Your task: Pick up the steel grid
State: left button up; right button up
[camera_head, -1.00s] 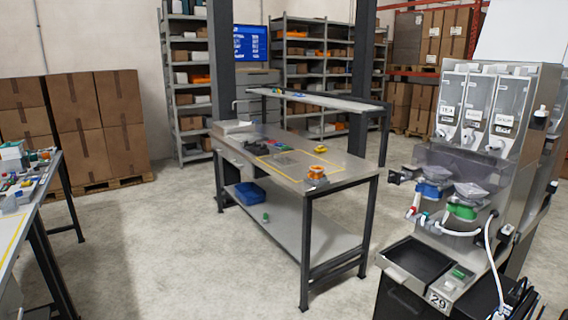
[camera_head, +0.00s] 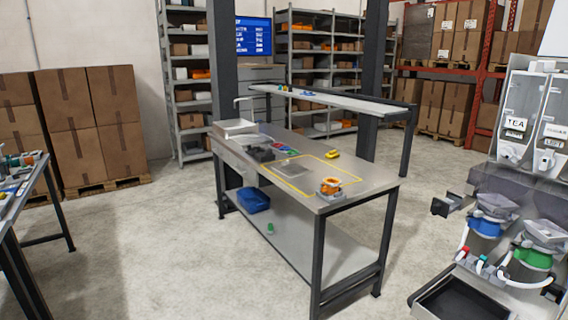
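A workbench (camera_head: 378,180) with a steel-like top stands in the middle of the head view. A flat grey piece (camera_head: 290,168) lies on it inside a yellow outline. It may be the steel grid, but it is too small to tell. A dark tray (camera_head: 462,300) sits at the foot of the dispenser (camera_head: 505,190) at the right; I cannot make out a grid there. Neither of my grippers is in view.
An orange object (camera_head: 331,187) and a yellow one (camera_head: 333,153) are on the bench. A blue bin (camera_head: 252,200) is on its lower shelf. Another table (camera_head: 20,195) is at the left edge. Open floor (camera_head: 170,255) lies between the tables.

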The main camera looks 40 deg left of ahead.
aim_at(292, 169)
jog(key=i+j+u, duration=0.1)
jog(key=i+j, duration=0.6)
jog(key=j, duration=0.15)
jog(key=i+j, duration=0.75)
jog(key=j+u, duration=0.05)
jog(key=j, duration=0.05)
